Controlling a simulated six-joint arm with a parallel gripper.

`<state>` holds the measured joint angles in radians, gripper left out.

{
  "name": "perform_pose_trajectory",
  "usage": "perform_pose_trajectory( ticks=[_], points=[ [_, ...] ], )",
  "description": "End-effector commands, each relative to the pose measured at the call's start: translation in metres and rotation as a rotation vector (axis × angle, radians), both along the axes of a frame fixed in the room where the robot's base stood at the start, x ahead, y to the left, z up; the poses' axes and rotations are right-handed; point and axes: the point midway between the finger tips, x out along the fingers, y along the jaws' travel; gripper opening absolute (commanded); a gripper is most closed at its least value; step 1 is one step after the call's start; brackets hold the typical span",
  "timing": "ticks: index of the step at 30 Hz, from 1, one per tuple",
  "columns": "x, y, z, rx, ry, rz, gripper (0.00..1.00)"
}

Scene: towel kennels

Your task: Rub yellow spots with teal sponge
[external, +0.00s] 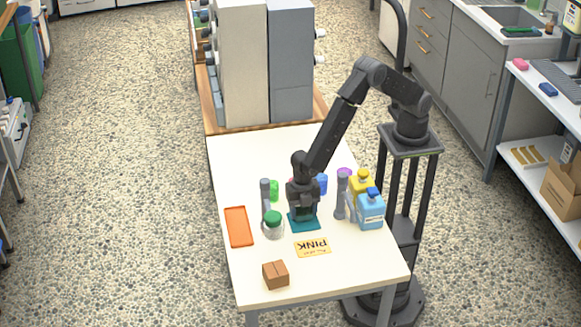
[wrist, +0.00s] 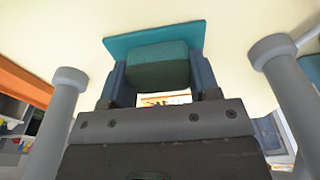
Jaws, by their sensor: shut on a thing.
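My gripper (external: 303,216) points down over the table and is shut on the teal sponge (wrist: 158,68), a dark teal block between the two fingers in the wrist view. A flat teal piece (wrist: 155,38) lies just beyond the sponge, and its corners show under my gripper in the external view (external: 303,224). I cannot tell whether the sponge touches this piece. In the external view the sponge is mostly hidden by my gripper. I see no yellow spots in either view.
Grey posts stand left (external: 265,193) and right (external: 341,197) of my gripper. A green-lidded jar (external: 273,226), orange tray (external: 238,227), yellow bottle (external: 361,184) and blue bottle (external: 370,211) are near.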

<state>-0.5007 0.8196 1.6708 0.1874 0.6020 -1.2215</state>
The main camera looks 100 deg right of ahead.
Motion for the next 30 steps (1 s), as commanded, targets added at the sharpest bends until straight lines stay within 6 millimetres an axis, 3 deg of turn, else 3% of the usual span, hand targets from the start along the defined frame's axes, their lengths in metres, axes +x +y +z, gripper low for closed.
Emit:
perform_pose_trajectory(
  ticks=[16,30],
  points=[
    [0.0,0.051,-0.001,0.001,0.0,0.003,0.34],
    [0.0,0.005,-0.001,-0.001,0.002,-0.001,0.34]
  ],
)
